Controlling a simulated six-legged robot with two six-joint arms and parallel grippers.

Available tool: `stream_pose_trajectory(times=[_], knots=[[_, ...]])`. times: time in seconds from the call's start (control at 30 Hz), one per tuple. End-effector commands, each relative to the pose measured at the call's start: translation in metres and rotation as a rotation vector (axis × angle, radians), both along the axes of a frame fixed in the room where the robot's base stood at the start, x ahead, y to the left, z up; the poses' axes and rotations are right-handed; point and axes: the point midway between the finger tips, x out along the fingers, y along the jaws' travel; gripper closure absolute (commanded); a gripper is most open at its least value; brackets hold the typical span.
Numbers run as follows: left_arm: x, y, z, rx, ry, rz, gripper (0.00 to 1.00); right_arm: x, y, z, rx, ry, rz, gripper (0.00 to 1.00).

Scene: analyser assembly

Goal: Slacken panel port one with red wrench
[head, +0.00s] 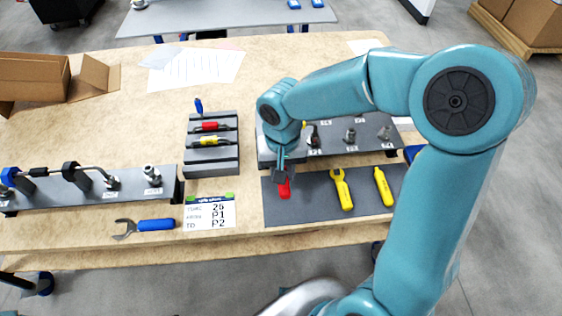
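The red wrench (285,189) is at the left end of the dark grey mat (310,213). Only its red lower end shows; the rest is hidden by my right gripper (281,172). That gripper points down directly over the wrench, and I cannot tell whether its fingers are closed on it. The grey port panel (372,157) stands behind the mat with several labelled metal fittings. Its left part is covered by my arm, and the labels are too small to read surely. My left gripper is not in view.
A yellow wrench (342,188) and a yellow tool (383,187) lie on the mat. A blue-handled wrench (156,224) lies beside a task card (209,212). A tool rack (212,160) stands mid-table. A second fitting panel (95,192) is at left.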

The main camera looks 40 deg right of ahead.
Motion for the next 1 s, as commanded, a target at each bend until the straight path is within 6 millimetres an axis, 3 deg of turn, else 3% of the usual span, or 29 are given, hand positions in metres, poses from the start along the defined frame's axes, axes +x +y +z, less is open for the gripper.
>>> stream_pose_trajectory(times=[0.47, 0.8, 1.0], knots=[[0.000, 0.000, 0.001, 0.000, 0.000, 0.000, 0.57, -0.007, 0.004, 0.002, 0.000, 0.000, 0.000, 1.00], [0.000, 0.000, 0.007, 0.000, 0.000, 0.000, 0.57, -0.029, 0.018, 0.020, 0.000, 0.000, 0.001, 1.00], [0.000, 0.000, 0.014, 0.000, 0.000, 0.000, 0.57, -0.031, 0.019, 0.030, 0.001, -0.001, -0.001, 1.00]])
